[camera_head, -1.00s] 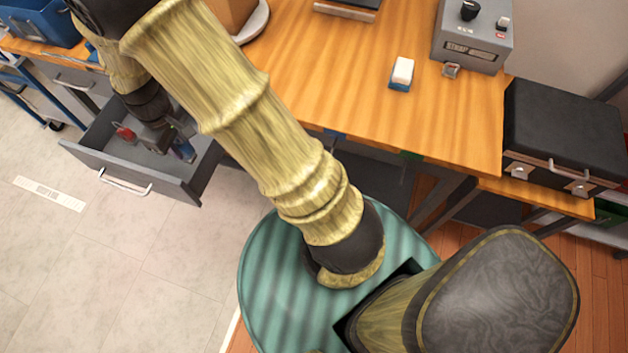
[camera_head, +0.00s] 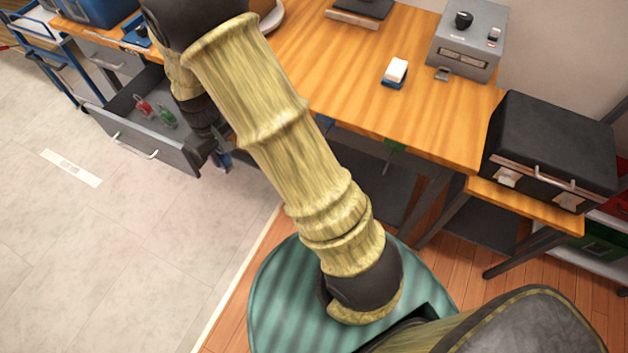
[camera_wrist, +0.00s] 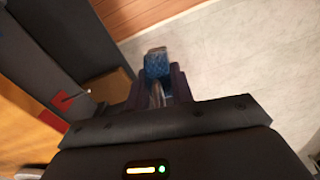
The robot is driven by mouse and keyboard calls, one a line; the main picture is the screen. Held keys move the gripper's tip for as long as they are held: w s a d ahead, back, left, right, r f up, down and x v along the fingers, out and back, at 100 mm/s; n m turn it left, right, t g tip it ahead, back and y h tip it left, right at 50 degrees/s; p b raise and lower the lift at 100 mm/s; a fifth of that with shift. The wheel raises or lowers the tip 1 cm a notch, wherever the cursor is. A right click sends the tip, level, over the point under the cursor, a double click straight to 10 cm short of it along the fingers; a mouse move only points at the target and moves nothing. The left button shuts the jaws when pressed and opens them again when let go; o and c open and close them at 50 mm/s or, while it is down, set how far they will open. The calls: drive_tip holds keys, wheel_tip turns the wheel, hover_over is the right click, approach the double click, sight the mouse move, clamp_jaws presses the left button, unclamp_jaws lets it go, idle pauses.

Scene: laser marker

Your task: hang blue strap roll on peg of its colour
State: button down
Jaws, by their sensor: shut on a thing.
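The blue strap roll (camera_wrist: 157,66) is held between the two dark fingers of my gripper (camera_wrist: 158,84) in the wrist view. In the head view, my gripper (camera_head: 217,150) is just off the right side of the open drawer, with a bit of blue (camera_head: 223,163) at its tip. My forearm hides much of this area. A small green piece (camera_head: 395,146) shows below the table's front edge; I cannot tell if it is a peg. No blue peg is clearly visible now.
The open grey drawer (camera_head: 130,140) holds a red roll (camera_head: 143,107) and a green roll (camera_head: 167,118). The wooden table (camera_head: 440,120) carries a grey control box (camera_head: 467,45) and a white-and-blue block (camera_head: 396,72). A black case (camera_head: 550,140) stands at right.

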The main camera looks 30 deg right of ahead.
drive_tip(key=w+d+f+m+b, duration=0.1)
drive_tip(key=d+f+m, duration=0.3)
drive_tip(key=d+f, duration=0.4)
drive_tip(key=shift+w+d+m+b, duration=0.25)
drive_tip(key=shift+d+m+b, duration=0.15)
drive_tip(key=shift+d+b, duration=0.5)
